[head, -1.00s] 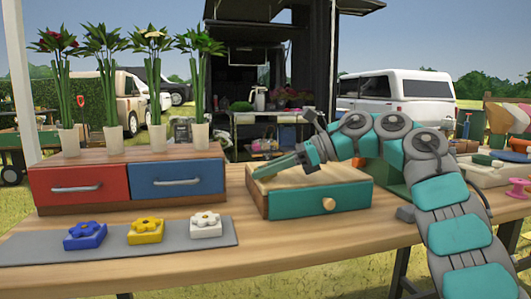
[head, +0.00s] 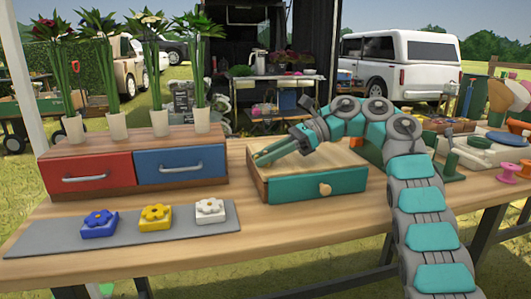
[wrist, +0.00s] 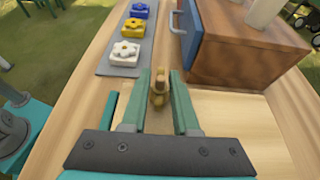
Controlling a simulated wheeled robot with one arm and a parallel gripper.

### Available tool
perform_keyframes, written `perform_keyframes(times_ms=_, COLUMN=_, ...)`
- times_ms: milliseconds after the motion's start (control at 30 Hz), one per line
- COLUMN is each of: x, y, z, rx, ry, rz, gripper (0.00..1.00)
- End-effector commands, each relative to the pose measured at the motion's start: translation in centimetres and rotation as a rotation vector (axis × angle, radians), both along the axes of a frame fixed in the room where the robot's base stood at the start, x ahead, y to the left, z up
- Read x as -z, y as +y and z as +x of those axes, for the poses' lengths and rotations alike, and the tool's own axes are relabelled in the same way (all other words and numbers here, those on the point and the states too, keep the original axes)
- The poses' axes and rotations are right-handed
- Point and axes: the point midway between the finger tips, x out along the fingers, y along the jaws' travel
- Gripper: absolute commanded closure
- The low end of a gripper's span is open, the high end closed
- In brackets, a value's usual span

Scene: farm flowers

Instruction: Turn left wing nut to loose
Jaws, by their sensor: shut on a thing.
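A small brass-coloured piece that looks like a wing nut (wrist: 158,92) stands between my fingertips in the wrist view. My gripper (wrist: 160,88) is shut on it. In the head view my gripper (head: 264,157) reaches in from the right, low over the left part of the wooden top of a teal-fronted drawer box (head: 305,187). The wing nut is mostly hidden there by my fingers. I cannot make out a second wing nut, nor how far this one is turned.
A wooden cabinet with a red drawer (head: 90,174) and a blue drawer (head: 181,163) stands to the left, close to my gripper, with potted flowers on top. Blue, yellow and white flower blocks sit on a grey mat (head: 40,234). Spools and tools crowd the right end.

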Motion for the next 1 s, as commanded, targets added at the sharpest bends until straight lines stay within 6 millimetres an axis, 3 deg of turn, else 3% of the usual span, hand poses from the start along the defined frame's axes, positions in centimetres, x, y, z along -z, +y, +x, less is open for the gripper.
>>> perform_keyframes(times_ms=367, x=0.0, y=0.0, z=0.0, rx=-0.001, ry=-0.001, rz=0.0, gripper=1.0)
perform_keyframes(times_ms=400, x=0.0, y=0.0, z=0.0, rx=-0.001, ry=-0.001, rz=0.0, gripper=0.71)
perform_keyframes(times_ms=500, x=0.0, y=0.0, z=0.0, rx=-0.001, ry=-0.001, rz=0.0, gripper=0.59)
perform_keyframes(times_ms=833, x=-0.2, y=0.1, z=-0.1, rx=-0.002, ry=0.0, rz=-0.001, gripper=0.59)
perform_keyframes(times_ms=1000, x=-1.2, y=0.6, z=-1.0, rx=-0.004, ry=-0.002, rz=0.0, gripper=0.59)
